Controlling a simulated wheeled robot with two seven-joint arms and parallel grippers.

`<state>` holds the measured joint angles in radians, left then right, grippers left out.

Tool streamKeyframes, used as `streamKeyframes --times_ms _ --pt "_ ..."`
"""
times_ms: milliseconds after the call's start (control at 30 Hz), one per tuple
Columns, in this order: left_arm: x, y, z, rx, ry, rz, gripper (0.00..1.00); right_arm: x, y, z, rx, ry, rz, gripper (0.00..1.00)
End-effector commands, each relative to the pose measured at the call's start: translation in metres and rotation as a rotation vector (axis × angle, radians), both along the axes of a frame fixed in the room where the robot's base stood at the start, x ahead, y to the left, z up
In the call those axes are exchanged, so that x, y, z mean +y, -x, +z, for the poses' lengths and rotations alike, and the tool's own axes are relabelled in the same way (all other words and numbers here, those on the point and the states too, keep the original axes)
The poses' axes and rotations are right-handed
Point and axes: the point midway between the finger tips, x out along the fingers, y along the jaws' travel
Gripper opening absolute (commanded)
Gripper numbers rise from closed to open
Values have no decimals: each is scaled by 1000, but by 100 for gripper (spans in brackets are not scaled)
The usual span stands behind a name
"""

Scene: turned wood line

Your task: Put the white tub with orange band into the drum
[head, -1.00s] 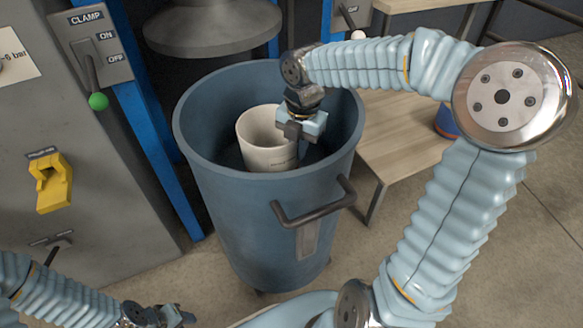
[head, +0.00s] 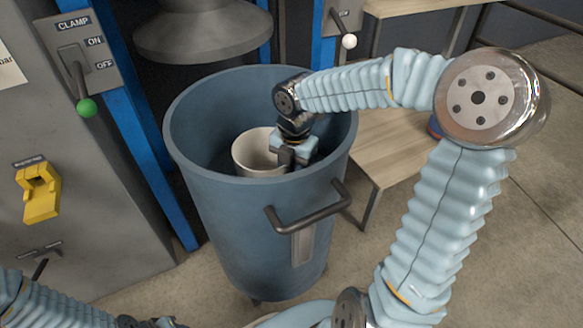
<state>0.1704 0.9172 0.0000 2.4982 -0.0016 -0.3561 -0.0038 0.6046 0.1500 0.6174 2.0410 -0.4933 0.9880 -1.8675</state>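The blue drum (head: 245,225) stands open at the centre. A white tub (head: 252,155) is inside its mouth, below the drum's rim and roughly upright. Its lower part is hidden by the drum's front wall, and no orange band shows. My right gripper (head: 287,158) reaches down into the drum and is shut on the near right side of the tub's rim. Whether the tub touches the drum's bottom cannot be seen. My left gripper (head: 160,323) is at the bottom edge, mostly cut off, away from the drum.
A grey cone-shaped press head (head: 203,35) hangs behind and above the drum. A grey panel with a green-knobbed clamp lever (head: 86,107) and a yellow switch (head: 40,192) stands left. A wooden bench (head: 390,145) is right of the drum. The drum has a front handle (head: 310,212).

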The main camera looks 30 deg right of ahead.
Motion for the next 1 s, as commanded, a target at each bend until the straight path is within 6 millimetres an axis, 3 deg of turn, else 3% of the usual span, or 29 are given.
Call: streamKeyframes --times_ms 267,700,1000 --pt "0 0 3 0 0 0 33 0 0 8 -3 1 -1 33" --pt "2 -1 25 -4 -6 3 33 -3 4 100 -4 1 0 33" --pt "0 0 28 -3 -3 0 33 -4 6 123 0 0 0 33"
